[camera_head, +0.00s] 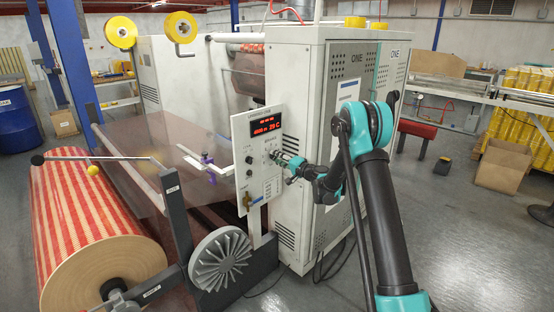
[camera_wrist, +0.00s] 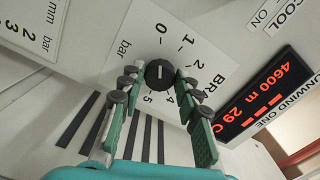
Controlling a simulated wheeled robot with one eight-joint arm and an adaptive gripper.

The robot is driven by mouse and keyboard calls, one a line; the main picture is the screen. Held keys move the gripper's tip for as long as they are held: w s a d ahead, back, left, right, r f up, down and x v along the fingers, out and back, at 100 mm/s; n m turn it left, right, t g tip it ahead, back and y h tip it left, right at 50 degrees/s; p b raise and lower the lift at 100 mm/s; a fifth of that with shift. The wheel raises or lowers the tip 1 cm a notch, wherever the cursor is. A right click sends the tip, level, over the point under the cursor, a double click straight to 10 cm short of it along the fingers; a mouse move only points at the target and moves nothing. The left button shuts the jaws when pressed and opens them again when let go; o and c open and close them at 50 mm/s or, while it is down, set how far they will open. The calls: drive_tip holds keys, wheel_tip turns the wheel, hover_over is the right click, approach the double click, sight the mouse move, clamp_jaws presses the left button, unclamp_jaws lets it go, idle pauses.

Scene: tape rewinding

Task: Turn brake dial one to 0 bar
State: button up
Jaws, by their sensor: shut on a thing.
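Brake dial one is a round black knob (camera_wrist: 159,74) with a white mark, on a white scale plate (camera_wrist: 120,75). The mark runs roughly up and down in the wrist view, with 0 above the knob and 4 and 5 below. I cannot tell which end points. My gripper (camera_wrist: 159,78) has its green fingers on either side of the knob, shut on it. In the head view my gripper (camera_head: 277,157) reaches the control panel (camera_head: 257,170) from the right, hiding the dial.
A red display (camera_wrist: 265,95) reading 4600 m and 29 C is beside the dial plate. Another scale plate marked mm (camera_wrist: 35,25) is at upper left. Dark vent slots (camera_wrist: 80,125) lie below. The large machine cabinet (camera_head: 297,90) stands behind the panel; a striped roll (camera_head: 80,220) is at left.

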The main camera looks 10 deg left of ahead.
drive_tip(key=shift+f, duration=0.1)
idle(0.3)
drive_tip(key=o, duration=1.1)
drive_tip(key=v, duration=1.2)
drive_tip(key=shift+s, duration=0.1)
